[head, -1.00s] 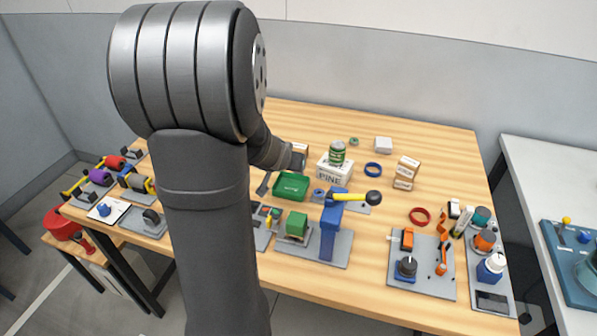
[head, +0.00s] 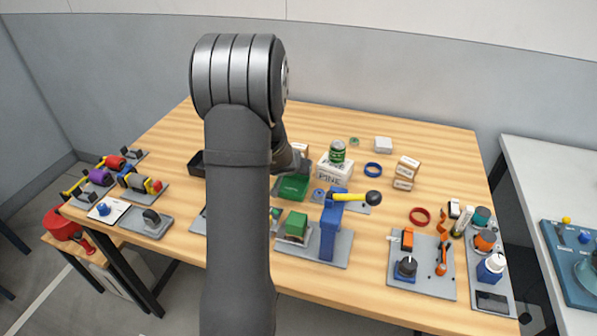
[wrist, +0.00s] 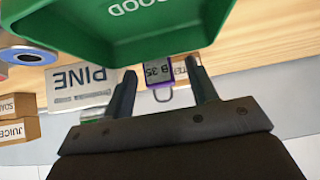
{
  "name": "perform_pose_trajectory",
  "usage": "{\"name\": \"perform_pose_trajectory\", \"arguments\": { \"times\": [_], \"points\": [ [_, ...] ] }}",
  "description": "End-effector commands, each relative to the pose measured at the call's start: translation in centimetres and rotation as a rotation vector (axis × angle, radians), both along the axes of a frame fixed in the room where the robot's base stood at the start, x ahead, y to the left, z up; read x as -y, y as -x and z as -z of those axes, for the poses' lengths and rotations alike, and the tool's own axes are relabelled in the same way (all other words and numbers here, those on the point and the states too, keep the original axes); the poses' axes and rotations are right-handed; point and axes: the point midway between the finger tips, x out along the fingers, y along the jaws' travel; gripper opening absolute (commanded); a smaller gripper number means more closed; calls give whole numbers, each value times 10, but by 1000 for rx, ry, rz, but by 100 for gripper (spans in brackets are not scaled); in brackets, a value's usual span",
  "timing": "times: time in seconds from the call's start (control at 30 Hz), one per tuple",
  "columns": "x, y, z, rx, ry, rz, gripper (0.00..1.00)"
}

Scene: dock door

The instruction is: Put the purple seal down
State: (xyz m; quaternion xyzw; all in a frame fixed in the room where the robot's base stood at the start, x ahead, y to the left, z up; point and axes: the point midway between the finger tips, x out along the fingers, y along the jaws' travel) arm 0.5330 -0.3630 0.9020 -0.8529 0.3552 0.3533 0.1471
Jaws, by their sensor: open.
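The purple seal (wrist: 158,72) shows in the wrist view as a small tag with a purple edge, a grey face marked "B 35" and a grey loop. It lies in the picture between the tips of my gripper (wrist: 163,68), with a gap to each finger. My gripper is open. I cannot tell what the seal rests on. The green tray marked "GOOD" (wrist: 130,38) is just beside it in the wrist view, and in the head view the green tray (head: 292,188) is by the end of my arm. The seal is not discernible in the head view.
The white PINE box (head: 335,171) with a green can (head: 338,152) on it stands close to the right of my wrist. A blue post with a yellow lever (head: 330,228) stands in front. Stacked cartons (head: 405,173) and a blue ring (head: 373,170) are farther right.

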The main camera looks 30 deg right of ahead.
Motion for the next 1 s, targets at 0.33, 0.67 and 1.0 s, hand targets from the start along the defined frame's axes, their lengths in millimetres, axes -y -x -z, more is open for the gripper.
{"name": "perform_pose_trajectory", "arguments": {
  "times": [0.33, 0.67, 1.0],
  "points": [
    [12, -12, 17, 0, 0, 0, 53],
    [12, -12, 17, 0, 0, 0, 19],
    [12, -12, 17, 0, 0, 0, 2]
  ]
}}
